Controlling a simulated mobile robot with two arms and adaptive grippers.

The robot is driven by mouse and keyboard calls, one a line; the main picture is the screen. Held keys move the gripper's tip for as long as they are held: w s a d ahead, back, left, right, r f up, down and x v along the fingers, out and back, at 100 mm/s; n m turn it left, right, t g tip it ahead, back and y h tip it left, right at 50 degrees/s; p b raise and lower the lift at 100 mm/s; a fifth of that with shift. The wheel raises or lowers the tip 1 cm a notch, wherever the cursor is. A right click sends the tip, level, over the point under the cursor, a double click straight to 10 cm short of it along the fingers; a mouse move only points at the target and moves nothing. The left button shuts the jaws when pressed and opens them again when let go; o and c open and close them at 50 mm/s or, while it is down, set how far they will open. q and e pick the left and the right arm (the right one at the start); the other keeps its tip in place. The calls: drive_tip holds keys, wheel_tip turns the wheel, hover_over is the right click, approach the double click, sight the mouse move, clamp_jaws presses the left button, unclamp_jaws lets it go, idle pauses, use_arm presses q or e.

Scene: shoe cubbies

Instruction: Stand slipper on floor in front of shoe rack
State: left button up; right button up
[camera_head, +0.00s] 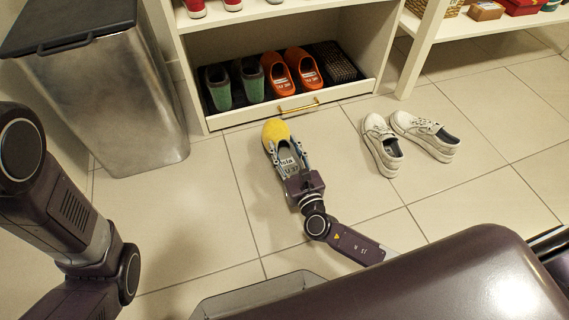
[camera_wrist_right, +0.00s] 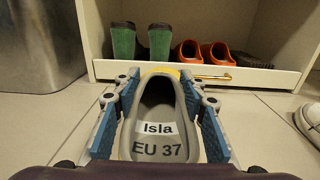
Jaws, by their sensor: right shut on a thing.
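A slipper with a yellow toe and grey insole (camera_head: 276,131) is between the fingers of my right gripper (camera_head: 287,157), in front of the shoe rack (camera_head: 345,93). Its toe points toward the rack. In the right wrist view the slipper (camera_wrist_right: 159,127) shows the label "Isla EU 37", and the blue-padded fingers of my right gripper (camera_wrist_right: 160,125) flank its sides. The gripper is shut on it. I cannot tell whether its sole touches the floor. The left arm shows at the left of the head view, but its gripper is out of view.
Green shoes (camera_head: 234,84) and orange shoes (camera_head: 293,71) stand in the rack's lower cubby, above a brass handle (camera_head: 300,107). White sneakers (camera_head: 382,146) stand on the floor at right. A metal bin (camera_head: 130,110) stands at left. Tiled floor around the slipper is clear.

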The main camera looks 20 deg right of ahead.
sight(282, 151)
drive_tip(key=shift+f+b, duration=1.8)
drive_tip(key=shift+f, duration=0.6)
drive_tip(key=shift+r, duration=0.1)
drive_tip(key=o, duration=1.2)
drive_tip(key=shift+o, duration=0.2)
